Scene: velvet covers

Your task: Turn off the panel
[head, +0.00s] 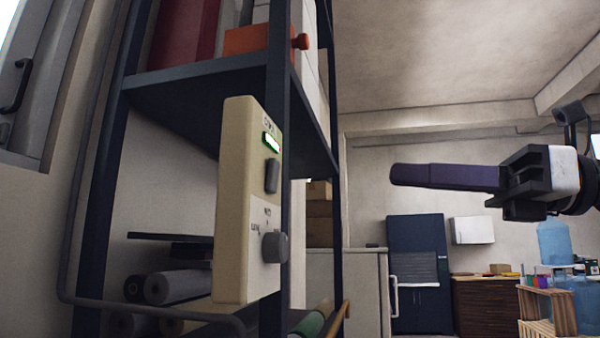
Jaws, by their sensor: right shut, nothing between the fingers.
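The panel (240,200) is a cream box fixed to the dark shelf post, facing right. Near its top a small green light (271,142) is lit. Below it is a grey rectangular switch (271,175), and lower down a round grey knob (274,247). My right gripper (398,174) comes in from the right with its dark purple fingers closed together and empty. It points left toward the panel, at about the height of the grey switch, and is clearly apart from it. My left gripper is not in view.
The dark metal shelf (190,85) holds red and orange items above and rolls (180,287) below. At the back stand a blue cabinet (418,240), a brown drawer unit (485,305) and water bottles (554,242).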

